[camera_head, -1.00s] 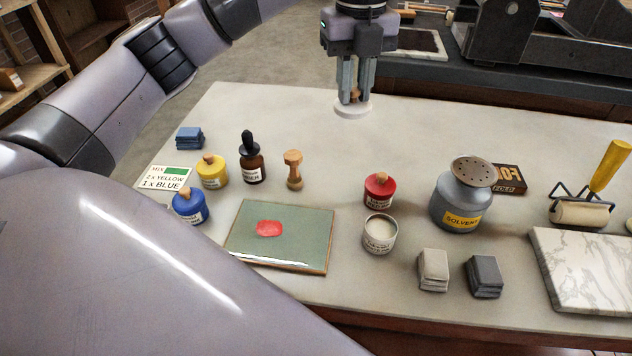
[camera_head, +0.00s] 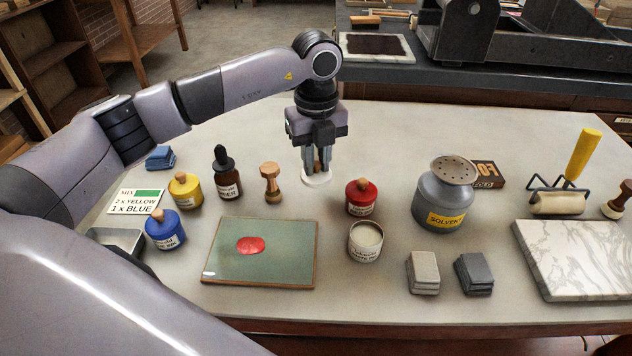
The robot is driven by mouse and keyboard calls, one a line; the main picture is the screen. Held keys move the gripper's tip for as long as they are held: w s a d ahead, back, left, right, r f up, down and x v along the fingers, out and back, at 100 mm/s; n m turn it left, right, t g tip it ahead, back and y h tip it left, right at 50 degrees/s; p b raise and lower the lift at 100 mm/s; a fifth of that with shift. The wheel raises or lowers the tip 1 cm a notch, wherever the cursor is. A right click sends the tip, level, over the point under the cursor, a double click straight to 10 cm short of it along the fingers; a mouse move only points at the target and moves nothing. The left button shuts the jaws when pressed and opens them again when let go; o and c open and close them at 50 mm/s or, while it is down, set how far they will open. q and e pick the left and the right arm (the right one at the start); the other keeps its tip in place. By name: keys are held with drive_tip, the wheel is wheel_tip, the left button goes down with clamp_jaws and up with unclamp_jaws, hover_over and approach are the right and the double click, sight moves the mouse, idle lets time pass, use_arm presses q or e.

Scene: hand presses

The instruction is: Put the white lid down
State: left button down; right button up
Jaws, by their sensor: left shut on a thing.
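My left gripper (camera_head: 318,168) points straight down and is shut on the wooden knob of the white lid (camera_head: 317,179). The lid is level, at or just above the table, left of the red-lidded jar (camera_head: 362,197); I cannot tell whether it touches the surface. An open jar of white ink (camera_head: 365,241) stands in front of the red one, without a lid on it. My right gripper is not in view.
A green glass slab (camera_head: 290,262) with a red blob lies in front. A wooden muller (camera_head: 270,183) stands left of the lid, a solvent can (camera_head: 442,199) to the right. The table (camera_head: 400,130) behind the lid is clear.

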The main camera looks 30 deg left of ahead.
sight(316, 171)
use_arm(q)
drive_tip(key=shift+f, duration=3)
drive_tip(key=shift+f, duration=0.1)
drive_tip(key=c, duration=1)
unclamp_jaws()
wheel_tip(316, 171, up, 12)
drive_tip(key=shift+r, duration=0.15)
